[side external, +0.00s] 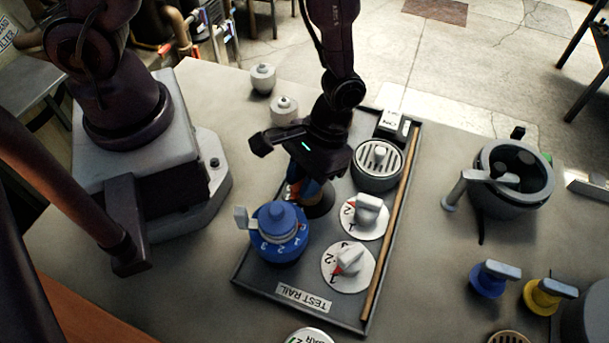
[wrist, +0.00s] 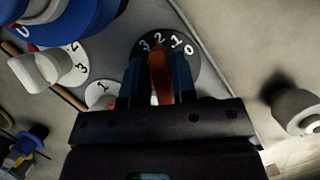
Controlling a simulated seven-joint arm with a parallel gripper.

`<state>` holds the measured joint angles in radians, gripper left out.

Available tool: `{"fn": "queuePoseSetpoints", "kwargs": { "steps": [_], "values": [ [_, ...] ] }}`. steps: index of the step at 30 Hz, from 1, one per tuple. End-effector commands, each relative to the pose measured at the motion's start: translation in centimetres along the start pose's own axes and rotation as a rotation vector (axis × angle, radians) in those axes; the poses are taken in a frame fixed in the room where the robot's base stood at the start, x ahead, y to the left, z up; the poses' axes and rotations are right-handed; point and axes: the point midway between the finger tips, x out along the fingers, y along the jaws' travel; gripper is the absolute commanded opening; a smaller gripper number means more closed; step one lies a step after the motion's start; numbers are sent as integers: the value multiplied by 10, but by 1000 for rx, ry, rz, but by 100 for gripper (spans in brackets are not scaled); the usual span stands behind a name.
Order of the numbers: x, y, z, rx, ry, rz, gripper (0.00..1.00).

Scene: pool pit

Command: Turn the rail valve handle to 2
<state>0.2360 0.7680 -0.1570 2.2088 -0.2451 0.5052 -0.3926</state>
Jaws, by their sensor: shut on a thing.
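The rail valve handle (wrist: 160,75) is an orange-red lever over a black round dial (wrist: 190,62) marked 3, 2, 1, 0. In the wrist view its far end points about at the 2. My gripper (wrist: 158,82) is shut on the handle, with one blue finger on each side. In the side view my gripper (side external: 306,186) reaches down over the black dial (side external: 320,207) on the dark TEST RAIL tray (side external: 250,284). There the handle is mostly hidden by my gripper; a bit of red shows beside the fingers.
A blue numbered valve (side external: 278,238) stands close to my gripper. Two white dials with knobs (side external: 366,213) (side external: 348,264) and a grey slotted drum (side external: 379,165) share the tray. Two grey knobbed pieces (side external: 284,109) (side external: 262,78) stand behind. A grey pot (side external: 510,180) is at right.

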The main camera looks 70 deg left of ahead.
Motion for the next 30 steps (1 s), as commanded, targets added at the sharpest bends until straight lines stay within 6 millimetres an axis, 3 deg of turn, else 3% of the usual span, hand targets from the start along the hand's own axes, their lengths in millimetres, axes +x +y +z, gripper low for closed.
{"fn": "queuePoseSetpoints", "kwargs": {
  "steps": [6, 7, 9, 20, 23, 30],
  "values": [
    [-1, 0, 0, -1, 0, 0, 2],
    [-1, 0, 0, -1, 0, 1, 28],
    [-1, 0, 0, -1, 0, 1, 43],
    [-5, 0, 0, -1, 1, 1, 43],
    [-18, 1, -1, 0, 5, 3, 43],
    [-71, 1, -1, -2, 8, 5, 43]
  ]
}}
